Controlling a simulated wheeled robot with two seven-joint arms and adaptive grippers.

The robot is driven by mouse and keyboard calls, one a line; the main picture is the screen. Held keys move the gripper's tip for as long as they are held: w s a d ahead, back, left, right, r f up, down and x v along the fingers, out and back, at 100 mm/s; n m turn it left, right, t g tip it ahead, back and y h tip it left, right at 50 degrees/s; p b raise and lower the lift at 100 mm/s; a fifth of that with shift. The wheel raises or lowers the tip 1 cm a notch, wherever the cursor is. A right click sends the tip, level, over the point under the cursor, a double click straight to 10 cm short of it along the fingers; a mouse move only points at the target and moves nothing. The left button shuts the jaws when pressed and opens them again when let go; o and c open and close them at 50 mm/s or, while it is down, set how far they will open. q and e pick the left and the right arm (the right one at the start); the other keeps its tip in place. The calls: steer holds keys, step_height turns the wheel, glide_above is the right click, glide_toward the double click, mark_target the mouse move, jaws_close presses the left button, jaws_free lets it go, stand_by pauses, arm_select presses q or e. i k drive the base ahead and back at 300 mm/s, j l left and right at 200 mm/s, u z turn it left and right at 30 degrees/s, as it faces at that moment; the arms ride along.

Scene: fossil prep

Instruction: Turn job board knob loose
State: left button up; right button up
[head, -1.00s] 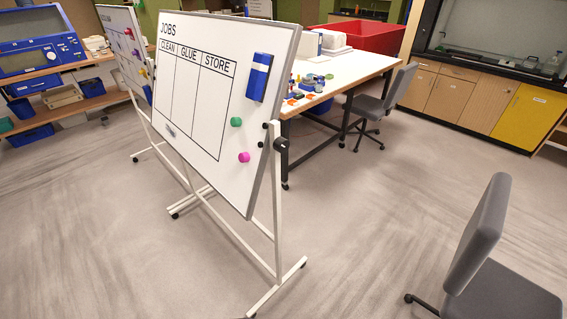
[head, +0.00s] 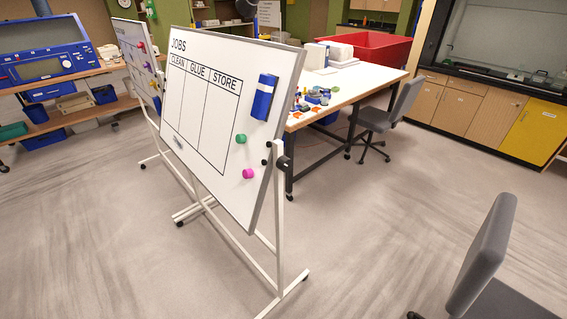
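The job board (head: 210,143) is a white panel headed JOBS with columns CLEAN, GLUE and STORE. It stands tilted on a white wheeled frame (head: 279,235) left of the middle in the head view. A dark knob (head: 283,162) sits on the right side of the frame, at the board's right edge. A blue holder (head: 264,97), a green magnet (head: 241,139) and a magenta magnet (head: 248,173) are on the board's right part. Neither of my grippers shows in the head view.
A worktable (head: 353,84) with small items and a red bin (head: 372,46) stands behind the board. A grey chair (head: 378,118) is at the table, another (head: 487,255) at lower right. A second board (head: 137,55) stands at left. Floor (head: 370,230) right of the board is clear.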

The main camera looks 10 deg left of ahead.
mark_target(285, 164)
steer(key=i+l+u, duration=0.4)
steer(key=l+u, duration=0.2)
steer(key=i+l+u, duration=0.1)
steer(key=l+u, duration=0.15)
steer(key=i+l+u, duration=0.1)
steer(key=l+u, duration=0.2)
steer(key=l, duration=0.15)
steer(key=i+l+u, duration=0.25)
steer(key=l+u, duration=0.3)
steer(key=i+l+u, duration=0.25)
steer(key=l+u, duration=0.35)
steer(key=l, duration=0.15)
steer(key=l+u, duration=0.4)
steer(key=k+l+u, duration=0.2)
steer(key=l+u, duration=0.15)
steer(key=l, duration=0.2)
steer(key=k+l+u, duration=0.15)
steer(key=l+u, duration=0.7)
steer(key=l, duration=0.15)
steer(key=k+l+u, duration=0.2)
steer(key=l+u, duration=0.25)
steer(key=l, duration=0.15)
